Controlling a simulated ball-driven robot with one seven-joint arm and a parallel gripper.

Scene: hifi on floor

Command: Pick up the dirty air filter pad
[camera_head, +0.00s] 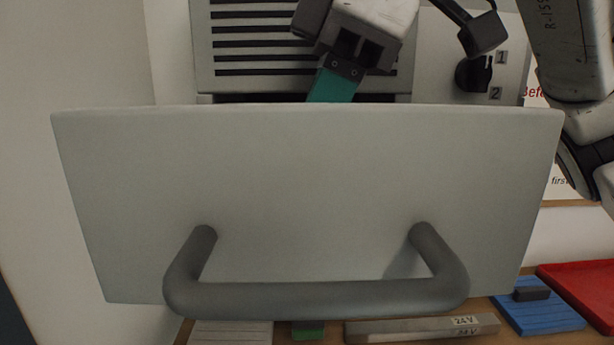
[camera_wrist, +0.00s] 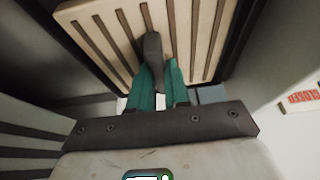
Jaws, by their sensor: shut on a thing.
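The filter pad (camera_wrist: 196,38) is a beige slab with dark slots, seen at the top of the wrist view inside a dark-walled opening. A dark grey grip tab (camera_wrist: 151,48) stands out from its middle. My gripper (camera_wrist: 158,82) has its teal fingers closed on either side of this tab. In the head view my gripper (camera_head: 335,84) points down behind the upper edge of a large grey panel with a handle (camera_head: 310,180). That panel hides the fingertips, the tab and the pad there.
A louvred cabinet front (camera_head: 250,45) stands behind the panel. A dark knob marked 1 and 2 (camera_head: 473,74) is at right. Below are a blue block (camera_head: 540,315), a red tray (camera_head: 585,290) and a grey bar marked 24 V (camera_head: 410,330). A red-lettered sign (camera_wrist: 301,97) shows at right.

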